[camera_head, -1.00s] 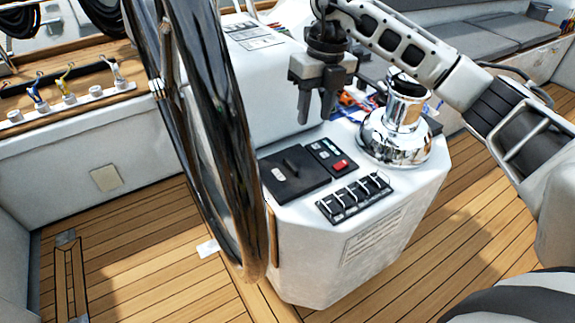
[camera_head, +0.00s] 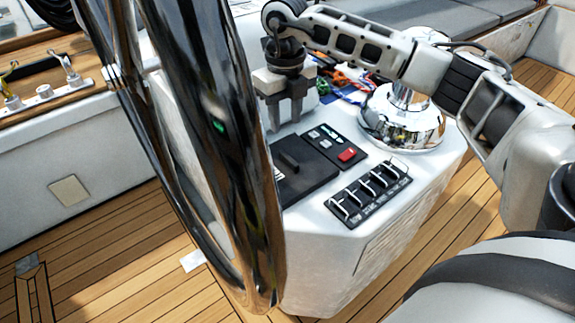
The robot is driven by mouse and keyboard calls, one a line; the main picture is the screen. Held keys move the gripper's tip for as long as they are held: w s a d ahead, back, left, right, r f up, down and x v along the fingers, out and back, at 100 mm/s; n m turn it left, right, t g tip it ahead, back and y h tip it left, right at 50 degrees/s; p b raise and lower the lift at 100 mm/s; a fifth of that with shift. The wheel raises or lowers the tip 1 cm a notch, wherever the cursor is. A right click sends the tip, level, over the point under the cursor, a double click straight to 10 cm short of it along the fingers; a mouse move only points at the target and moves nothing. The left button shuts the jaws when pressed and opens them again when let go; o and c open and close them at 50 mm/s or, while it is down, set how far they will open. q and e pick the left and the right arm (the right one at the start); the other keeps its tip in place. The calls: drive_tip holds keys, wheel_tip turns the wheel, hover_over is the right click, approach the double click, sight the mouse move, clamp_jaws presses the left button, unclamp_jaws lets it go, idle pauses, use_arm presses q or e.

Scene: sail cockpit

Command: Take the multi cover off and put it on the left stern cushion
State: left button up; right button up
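A flat black square panel with a raised bar (camera_head: 291,163) lies on top of the white console (camera_head: 330,225), partly hidden behind the steering wheel. It may be the multi cover, but I cannot be sure. My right gripper (camera_head: 286,118) points down above the console, behind the black panel in the picture. Its two fingers are apart with nothing between them. Grey seat cushions (camera_head: 440,12) show at the top right; I cannot tell whether one is the left stern cushion. My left gripper is not in view.
The large dark steering wheel (camera_head: 215,130) stands upright close on the left. Coloured ropes (camera_head: 350,82) lie behind. The wooden deck (camera_head: 110,260) is clear.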

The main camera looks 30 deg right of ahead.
hover_over(288, 158)
drive_tip(key=f, duration=0.6)
drive_tip(key=shift+w+a, duration=0.1)
drive_tip(key=shift+a, duration=0.1)
drive_tip(key=f, duration=0.5)
drive_tip(key=shift+d, duration=0.25)
clamp_jaws()
